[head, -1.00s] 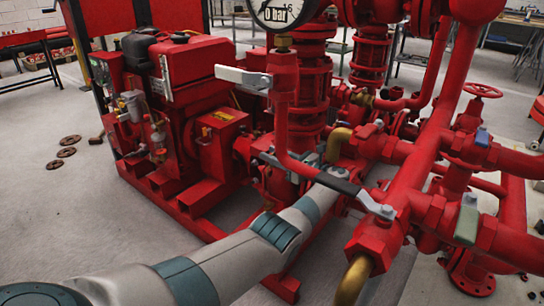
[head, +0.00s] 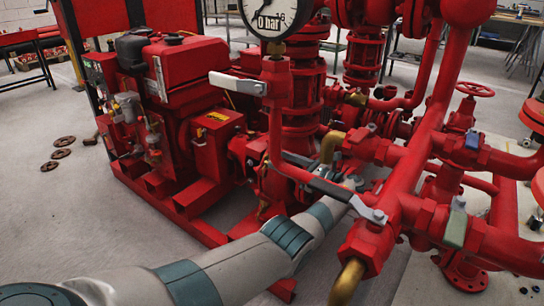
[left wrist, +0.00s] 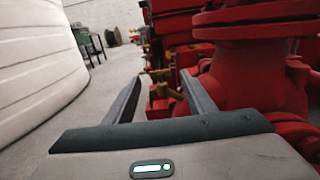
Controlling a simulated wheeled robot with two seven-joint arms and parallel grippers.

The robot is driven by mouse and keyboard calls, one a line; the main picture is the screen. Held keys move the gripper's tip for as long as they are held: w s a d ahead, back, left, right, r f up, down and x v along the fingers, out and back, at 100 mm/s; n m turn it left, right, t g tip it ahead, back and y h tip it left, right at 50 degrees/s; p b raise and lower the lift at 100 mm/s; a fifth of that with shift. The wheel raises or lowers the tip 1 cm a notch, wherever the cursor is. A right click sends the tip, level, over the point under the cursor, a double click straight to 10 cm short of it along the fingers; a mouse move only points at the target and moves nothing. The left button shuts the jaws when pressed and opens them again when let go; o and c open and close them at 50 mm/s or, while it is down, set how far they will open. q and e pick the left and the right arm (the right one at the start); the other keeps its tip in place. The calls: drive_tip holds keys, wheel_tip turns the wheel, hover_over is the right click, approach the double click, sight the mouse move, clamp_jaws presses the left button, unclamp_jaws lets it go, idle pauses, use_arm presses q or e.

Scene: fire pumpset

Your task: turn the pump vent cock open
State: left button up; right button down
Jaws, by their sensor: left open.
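In the left wrist view, my left gripper (left wrist: 160,73) is open, its two dark fingers apart and nothing held between them. Small brass fittings (left wrist: 160,76) on the red pumpset show beyond the fingertips. I cannot tell for certain which is the pump vent cock. In the head view, my left arm reaches in from the lower left to the pump. Its gripper end is largely hidden behind a lever with a black handle (head: 333,190) and the red pipes. My right gripper is not in view.
A pressure gauge (head: 276,16) stands above a grey-handled lever valve (head: 238,83). Red pipework (head: 412,165) crowds the right, with a brass elbow (head: 348,283) low in front. A red flanged casing (left wrist: 255,70) stands close right of the left gripper. Floor at left is mostly clear.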

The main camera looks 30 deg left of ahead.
use_arm(q)
drive_tip(key=d, duration=1)
drive_tip(key=shift+s+d, duration=0.25)
drive_tip(key=shift+s, duration=0.05)
